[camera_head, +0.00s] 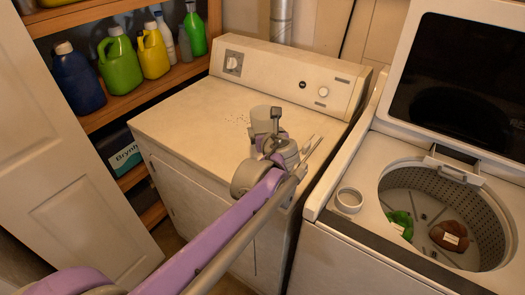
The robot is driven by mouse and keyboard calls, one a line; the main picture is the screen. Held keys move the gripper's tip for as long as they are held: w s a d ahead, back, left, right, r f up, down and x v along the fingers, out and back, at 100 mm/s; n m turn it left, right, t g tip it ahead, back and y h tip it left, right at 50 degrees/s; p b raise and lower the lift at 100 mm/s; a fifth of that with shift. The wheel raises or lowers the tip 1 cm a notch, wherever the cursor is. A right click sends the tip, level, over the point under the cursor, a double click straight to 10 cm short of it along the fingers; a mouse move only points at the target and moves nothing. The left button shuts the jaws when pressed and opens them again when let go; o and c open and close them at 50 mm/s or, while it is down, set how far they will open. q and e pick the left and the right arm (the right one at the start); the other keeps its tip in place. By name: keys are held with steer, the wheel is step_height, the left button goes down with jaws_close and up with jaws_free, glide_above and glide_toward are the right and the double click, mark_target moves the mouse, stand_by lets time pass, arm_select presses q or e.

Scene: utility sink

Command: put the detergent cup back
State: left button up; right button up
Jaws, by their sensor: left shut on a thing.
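A pale grey cup (261,120) is at the middle of the dryer's top (190,118), partly hidden behind my left gripper. My left gripper (275,126), at the end of the purple arm, is shut on this cup at its right side. The cup looks upright; I cannot tell whether it touches the dryer top. A second pale round cup or ring (348,201) sits on the front left corner of the washer's top. My right gripper is not in view.
The washer (345,240) on the right has its lid (462,75) up, with green and brown items in its drum (405,180). Shelves at left hold blue (78,80), green (120,65) and yellow (153,52) bottles. The dryer's left top is mostly clear, with small specks near the cup.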

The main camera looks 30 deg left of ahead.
arm_select(q)
step_height(320, 180, down, 4)
steer(key=shift+s+d+f+b, duration=0.1)
steer(key=shift+d+f+b, duration=0.05)
steer(key=shift+f+b, duration=0.15)
steer(key=shift+f, duration=2.05)
steer(key=shift+b, duration=0.3)
steer(key=shift+f, duration=0.2)
steer(key=o, duration=1.2)
steer(key=shift+r, duration=0.25)
steer(key=p+v, duration=0.1)
steer(key=v, duration=1.1)
